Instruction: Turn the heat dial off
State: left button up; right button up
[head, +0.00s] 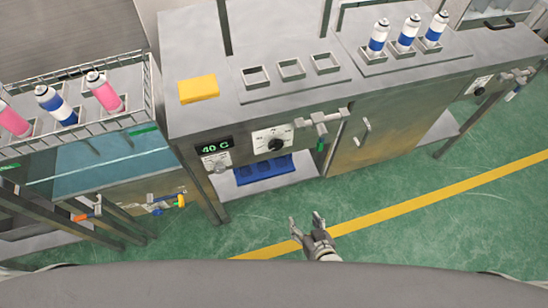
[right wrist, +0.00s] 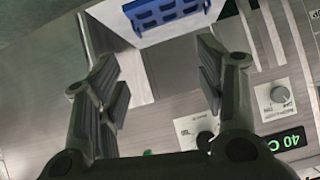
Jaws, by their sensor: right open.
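On the front of the steel bench, a green display (head: 213,146) reads 40 C. Below it is a small grey knob on a white plate (head: 217,163). To its right, a larger white plate carries a black dial (head: 275,144). The plates' lettering is too small to tell for sure which one is the heat dial. The right wrist view also shows the grey knob (right wrist: 279,94) and the display (right wrist: 287,140), while the black dial is partly hidden behind my finger. My right gripper (head: 306,225) is open and empty, in front of and below the panel, touching nothing. My left gripper is out of view.
A lever valve (head: 322,122) sticks out right of the black dial. A blue crate (head: 263,172) lies on the shelf below. A yellow block (head: 198,89) and several spray cans stand above. A wire rack (head: 132,118) is at left. The floor before the bench is clear.

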jog(key=w+a+r+t+y+b, duration=0.1)
jog(key=w+a+r+t+b, duration=0.25)
jog(key=w+r, duration=0.2)
jog(key=m+t+y+b, duration=0.1)
jog(key=m+t+b, duration=0.1)
jog(key=t+b, duration=0.2)
send_near(277, 147)
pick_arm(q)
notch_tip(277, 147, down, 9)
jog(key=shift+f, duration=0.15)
pick_arm(e)
jog(key=shift+g, duration=0.25)
jog(key=x, duration=0.9)
jog(key=shift+r, duration=0.25)
jog(key=c, duration=1)
jog(key=shift+r+n+p, duration=0.1)
jog(key=shift+n+p, duration=0.3)
jog(key=shift+n, duration=0.4)
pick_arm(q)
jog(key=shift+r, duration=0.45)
